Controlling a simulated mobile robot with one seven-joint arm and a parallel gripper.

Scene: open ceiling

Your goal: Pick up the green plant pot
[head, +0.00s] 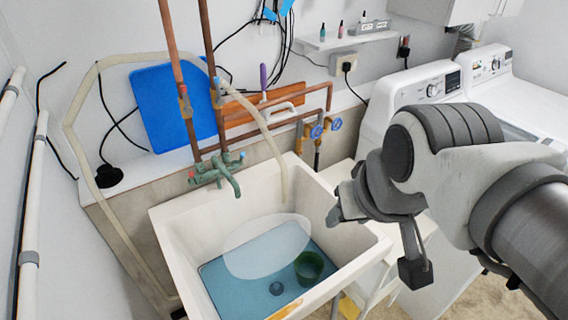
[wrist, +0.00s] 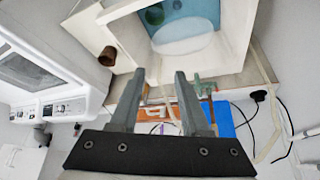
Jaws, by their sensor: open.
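The green plant pot (head: 309,266) stands inside the white sink (head: 172,228), at the right of its blue-tinted bottom. It also shows in the wrist view (wrist: 154,15), at the top near the sink wall. My gripper (head: 337,212) is above the sink's right rim, higher than the pot and apart from it. In the wrist view, the two fingers of my gripper (wrist: 160,76) are spread with nothing between them.
A pale oval (head: 266,246) lies in the sink beside the pot. A green tap (head: 219,170) and copper pipes rise behind the sink. White washing machines (head: 412,92) stand at right. A brown round object (wrist: 107,56) sits outside the sink in the wrist view.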

